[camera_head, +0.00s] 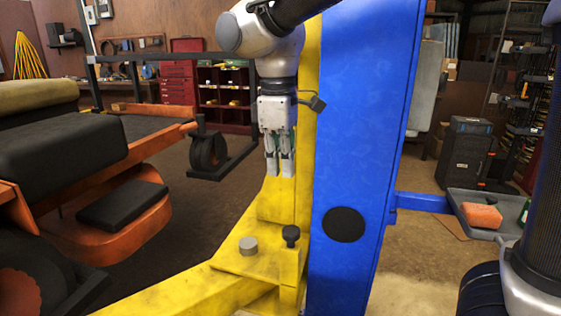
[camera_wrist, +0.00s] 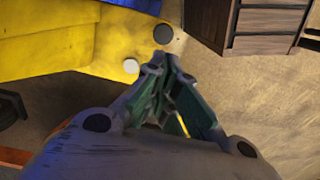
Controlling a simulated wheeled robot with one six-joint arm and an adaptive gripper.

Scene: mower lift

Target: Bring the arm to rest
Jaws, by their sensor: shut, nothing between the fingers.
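My gripper (camera_head: 279,165) hangs pointing down from my arm in the head view, in front of the yellow part of the lift (camera_head: 283,200). Its fingers are together and hold nothing. In the wrist view my gripper (camera_wrist: 168,65) also shows with its fingertips drawn together. Below it on the yellow lift base are a black knob (camera_head: 291,235) and a grey round cap (camera_head: 248,245). The knob (camera_wrist: 163,34) and the cap (camera_wrist: 131,66) also show in the wrist view, apart from the fingertips. The upper part of my arm is cut off by the top edge.
A tall blue post (camera_head: 365,130) stands just right of my gripper. An orange and black mower (camera_head: 75,150) is at left. A grey tray (camera_head: 490,207) with an orange block (camera_head: 482,217) is at right. Shelves and a red tool cabinet (camera_head: 180,80) are behind.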

